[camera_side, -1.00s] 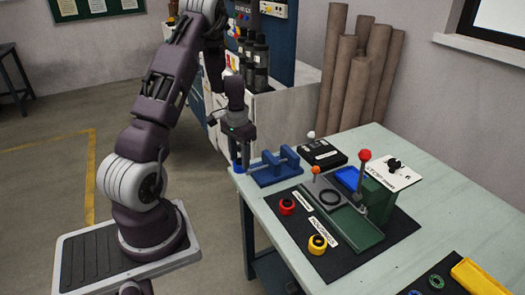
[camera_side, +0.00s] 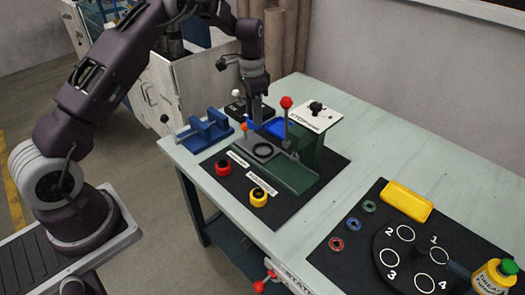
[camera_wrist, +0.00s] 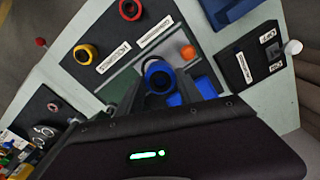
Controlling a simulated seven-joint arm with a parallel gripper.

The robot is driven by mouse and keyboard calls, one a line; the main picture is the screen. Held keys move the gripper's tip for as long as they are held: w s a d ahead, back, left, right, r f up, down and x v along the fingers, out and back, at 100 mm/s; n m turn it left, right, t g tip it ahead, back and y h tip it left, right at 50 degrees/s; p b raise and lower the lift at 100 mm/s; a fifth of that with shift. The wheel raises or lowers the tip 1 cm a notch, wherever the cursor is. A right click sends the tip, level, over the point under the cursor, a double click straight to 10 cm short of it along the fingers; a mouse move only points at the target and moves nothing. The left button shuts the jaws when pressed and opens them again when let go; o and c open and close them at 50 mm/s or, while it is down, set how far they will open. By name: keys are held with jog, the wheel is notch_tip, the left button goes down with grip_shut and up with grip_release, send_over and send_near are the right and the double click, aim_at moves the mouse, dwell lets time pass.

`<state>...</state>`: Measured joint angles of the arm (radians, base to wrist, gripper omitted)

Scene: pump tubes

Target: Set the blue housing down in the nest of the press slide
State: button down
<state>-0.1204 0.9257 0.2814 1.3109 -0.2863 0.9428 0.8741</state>
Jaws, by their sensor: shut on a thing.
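The blue housing (camera_wrist: 158,76) shows in the wrist view as a blue ring with a dark opening, between my fingers. My gripper (camera_side: 256,120) is shut on it, pointing down over the back of the press in the side view. The press slide (camera_side: 285,170) is a green and grey bed with a dark ring-shaped nest (camera_side: 262,150) towards its front. My gripper is behind and above the nest in the side view. The housing is hard to separate from the blue press part (camera_side: 273,127) there. Its height above the slide cannot be told.
A red-knobbed lever (camera_side: 286,103) stands close right of my gripper, and an orange knob (camera_side: 244,127) close left. A blue fixture (camera_side: 206,131) and a black box (camera_side: 248,106) are nearby. Red (camera_side: 222,167) and yellow (camera_side: 258,197) rings sit in front. The right table holds a numbered dial (camera_side: 412,255).

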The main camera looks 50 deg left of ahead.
jog(key=shift+m, duration=0.4)
jog(key=d+f, duration=0.1)
jog(key=f, duration=0.5)
jog(key=w+d+f, duration=0.1)
jog(key=f, duration=0.2)
jog(key=shift+w+d+f, duration=0.1)
jog(key=shift+d+f, duration=0.15)
jog(key=shift+d, duration=0.05)
jog(key=c, duration=0.8)
grip_release()
jog(key=shift+f, duration=0.15)
